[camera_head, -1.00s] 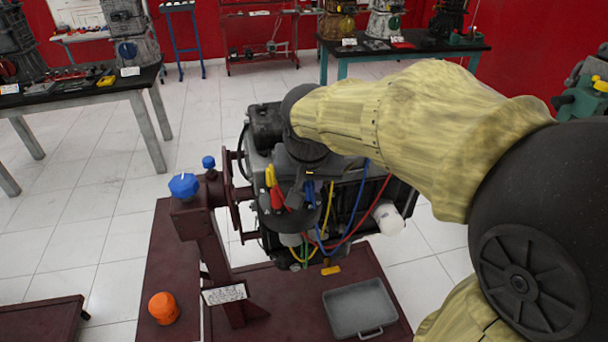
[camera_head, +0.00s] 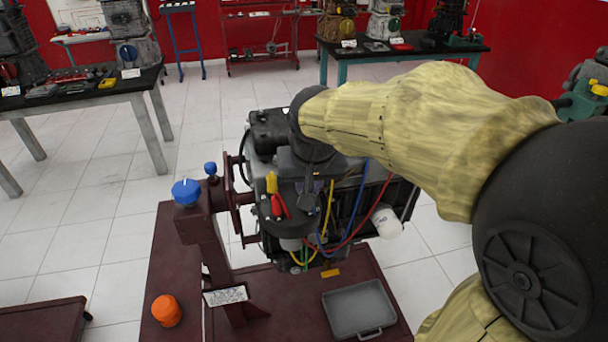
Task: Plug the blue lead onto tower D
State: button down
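The engine (camera_head: 338,220) hangs on a dark red stand. My gripper (camera_head: 306,198) points down in front of the engine top, just right of the red boot. Its fingers are dark and small against the engine, so their opening and any hold do not show. Tower letters are not readable; tower D cannot be picked out.
Red (camera_head: 372,218) and yellow (camera_head: 327,222) leads hang beside the blue one. My arm covers the right side.

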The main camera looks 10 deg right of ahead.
jog(key=shift+r+n+y+p, duration=0.45)
jog(key=shift+r+n+p, duration=0.6)
jog(key=shift+r+p, duration=0.25)
jog(key=shift+r+n+y+p, duration=0.45)
jog(key=shift+r+n+p, duration=0.6)
jog(key=shift+r, duration=0.35)
jog(key=shift+d, duration=0.25)
jog(key=shift+f, duration=0.2)
jog(key=shift+f+b, duration=2.3)
jog(key=shift+f, duration=0.3)
jog(key=shift+f+b, duration=0.6)
jog(key=shift+f, duration=0.3)
jog(key=c, duration=1.2)
grip_release()
jog(key=shift+r, duration=0.1)
jog(key=p+v, duration=0.1)
jog(key=v, duration=1.6)
jog(key=shift+r, duration=0.15)
